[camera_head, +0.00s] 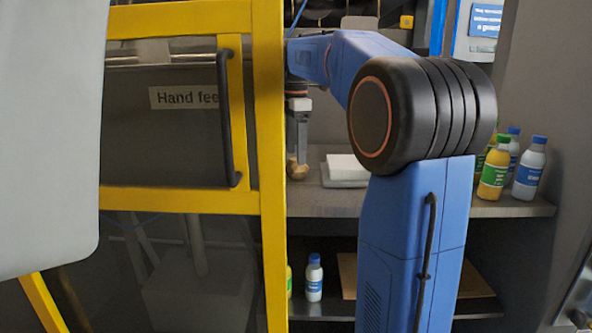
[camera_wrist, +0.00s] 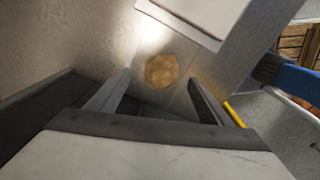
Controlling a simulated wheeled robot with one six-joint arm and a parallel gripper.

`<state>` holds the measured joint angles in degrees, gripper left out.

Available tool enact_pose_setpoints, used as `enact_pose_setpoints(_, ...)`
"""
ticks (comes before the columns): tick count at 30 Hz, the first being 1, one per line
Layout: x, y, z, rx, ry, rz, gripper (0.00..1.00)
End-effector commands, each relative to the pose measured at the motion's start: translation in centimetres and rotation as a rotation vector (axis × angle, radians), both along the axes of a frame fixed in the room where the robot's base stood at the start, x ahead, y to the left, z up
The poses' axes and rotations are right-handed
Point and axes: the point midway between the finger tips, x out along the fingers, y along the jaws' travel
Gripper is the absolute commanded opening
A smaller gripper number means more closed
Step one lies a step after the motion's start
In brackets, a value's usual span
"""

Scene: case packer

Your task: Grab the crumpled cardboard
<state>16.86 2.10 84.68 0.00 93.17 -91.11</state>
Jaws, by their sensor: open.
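The crumpled cardboard (camera_head: 297,171) is a small tan-brown lump on the grey shelf (camera_head: 330,203) inside the machine. In the wrist view the crumpled cardboard (camera_wrist: 162,71) lies on the metal surface, ahead of and between my two fingers. My gripper (camera_head: 297,158) points down right above the lump in the head view, and its tips overlap it in the picture. In the wrist view my gripper (camera_wrist: 158,80) is open with nothing held between its fingers. I cannot tell whether the fingers touch the lump.
A white block on a tray (camera_head: 346,170) lies just right of the lump. Several bottles (camera_head: 495,168) stand at the shelf's right end. A yellow frame (camera_head: 270,150) with a dark handled door is close on the left. A lower shelf holds a white bottle (camera_head: 314,280).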

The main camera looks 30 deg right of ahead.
Motion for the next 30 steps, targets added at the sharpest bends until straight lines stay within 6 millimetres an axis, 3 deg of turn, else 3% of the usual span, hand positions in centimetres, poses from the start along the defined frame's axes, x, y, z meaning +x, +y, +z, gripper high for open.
enact_pose_setpoints(9, -0.3, 0.2, -4.0, 0.001, 0.002, 0.000, 0.73)
enact_pose_setpoints(19, -0.3, 0.1, -4.6, 0.000, 0.000, 0.000, 0.73)
enact_pose_setpoints(24, -0.3, 0.1, -4.6, 0.000, 0.001, 0.000, 0.33)
enact_pose_setpoints(30, -0.3, 0.1, -4.5, 0.000, 0.001, 0.000, 0.30)
